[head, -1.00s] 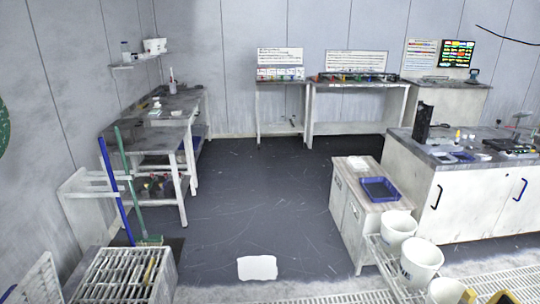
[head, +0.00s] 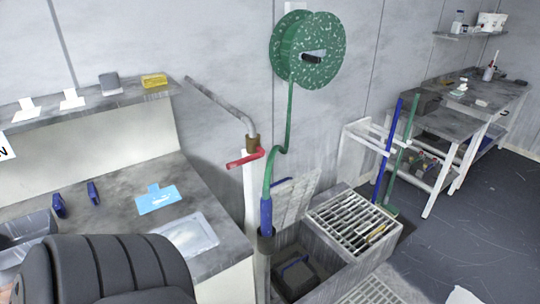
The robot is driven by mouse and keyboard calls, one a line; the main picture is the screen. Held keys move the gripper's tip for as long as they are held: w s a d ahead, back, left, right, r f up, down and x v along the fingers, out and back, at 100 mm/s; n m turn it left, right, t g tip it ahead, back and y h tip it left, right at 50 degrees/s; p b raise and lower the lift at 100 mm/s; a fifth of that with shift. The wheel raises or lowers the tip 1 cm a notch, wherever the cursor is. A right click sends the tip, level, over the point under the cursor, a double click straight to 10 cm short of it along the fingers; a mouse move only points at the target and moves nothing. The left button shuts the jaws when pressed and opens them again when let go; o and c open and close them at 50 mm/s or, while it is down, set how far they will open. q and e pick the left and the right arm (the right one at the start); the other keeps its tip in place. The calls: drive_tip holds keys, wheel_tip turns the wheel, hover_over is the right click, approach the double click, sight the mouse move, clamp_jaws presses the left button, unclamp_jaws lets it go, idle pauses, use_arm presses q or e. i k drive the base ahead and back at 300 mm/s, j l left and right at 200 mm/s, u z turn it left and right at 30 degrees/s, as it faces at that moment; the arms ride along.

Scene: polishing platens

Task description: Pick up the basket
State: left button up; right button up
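No object in the head view is clearly the basket. A dark open bin (head: 297,277) with a blue edge sits low at the bottom centre, beside a white slatted crate (head: 322,222) holding upright flat pieces; I cannot tell whether either is the basket. Neither of my grippers is in view.
A green hose reel (head: 308,50) hangs on the wall. Blue (head: 388,150) and green (head: 405,150) poles lean by a workbench. Dark floor (head: 465,225) is clear at right.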

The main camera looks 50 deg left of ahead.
sight(295, 272)
drive_tip(key=u, duration=1.3)
drive_tip(key=z, duration=3.1)
drive_tip(key=u, duration=3.05)
drive_tip(key=i+l+u, duration=0.15)
drive_tip(key=l, duration=0.25)
drive_tip(key=i+l+u, duration=0.15)
drive_tip(key=l, duration=0.25)
